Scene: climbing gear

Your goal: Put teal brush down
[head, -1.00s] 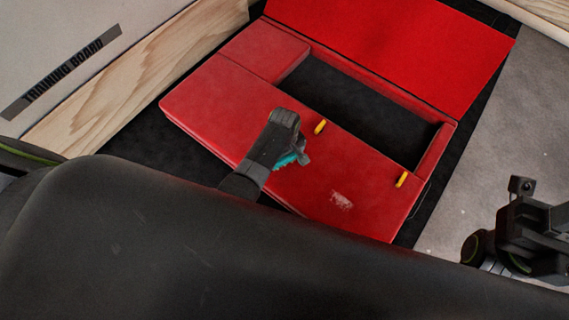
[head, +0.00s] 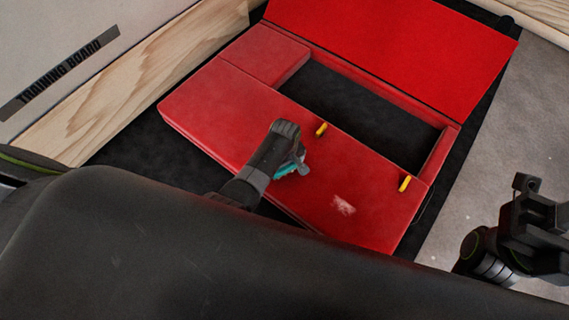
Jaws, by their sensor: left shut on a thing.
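The teal brush (head: 284,170) shows only as a small teal strip under my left gripper (head: 294,160). My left gripper is shut on it, above the near red panel of the case. The gripper hides most of the brush, and I cannot tell whether the brush touches the panel. My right gripper (head: 535,215) is at the right edge, over the grey floor, partly cut off. Its fingertips do not show clearly.
The red case (head: 215,110) lies on a black mat (head: 130,150), with an open dark compartment (head: 360,110) and raised red lid (head: 400,45). Two yellow tabs (head: 321,130) sit along the compartment's near edge. A wooden training board (head: 120,100) stands at the left.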

